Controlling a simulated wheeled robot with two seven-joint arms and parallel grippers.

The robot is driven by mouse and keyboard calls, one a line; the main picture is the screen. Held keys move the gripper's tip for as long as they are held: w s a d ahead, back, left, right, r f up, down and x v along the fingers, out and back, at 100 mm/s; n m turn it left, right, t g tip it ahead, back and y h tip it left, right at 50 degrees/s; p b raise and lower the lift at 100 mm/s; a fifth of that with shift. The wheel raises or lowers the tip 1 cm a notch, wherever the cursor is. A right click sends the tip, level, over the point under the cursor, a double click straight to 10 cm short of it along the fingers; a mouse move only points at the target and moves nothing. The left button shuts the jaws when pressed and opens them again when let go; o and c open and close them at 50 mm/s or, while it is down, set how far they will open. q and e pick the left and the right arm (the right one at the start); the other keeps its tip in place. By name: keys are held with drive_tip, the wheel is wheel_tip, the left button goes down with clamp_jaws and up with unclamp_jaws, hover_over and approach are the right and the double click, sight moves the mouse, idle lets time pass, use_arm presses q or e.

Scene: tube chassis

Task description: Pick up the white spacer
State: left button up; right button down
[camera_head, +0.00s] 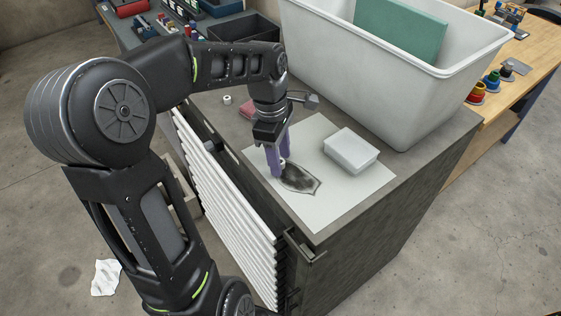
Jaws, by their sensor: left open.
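A small white piece, apparently the white spacer (283,162), shows between the purple fingers of my left gripper (280,168). The fingers are open and reach down to the white sheet (340,203) on the dark cabinet top. They hide part of the piece, and I cannot tell whether they touch it. A second small white round piece (227,100) lies on the cabinet top farther back to the left. My right gripper is not in view.
A large white bin (400,85) stands behind. A red item (248,109) and a grey tool (311,101) lie near my wrist.

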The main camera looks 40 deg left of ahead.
use_arm(q)
drive_tip(key=shift+c, duration=0.4)
clamp_jaws()
idle(0.4)
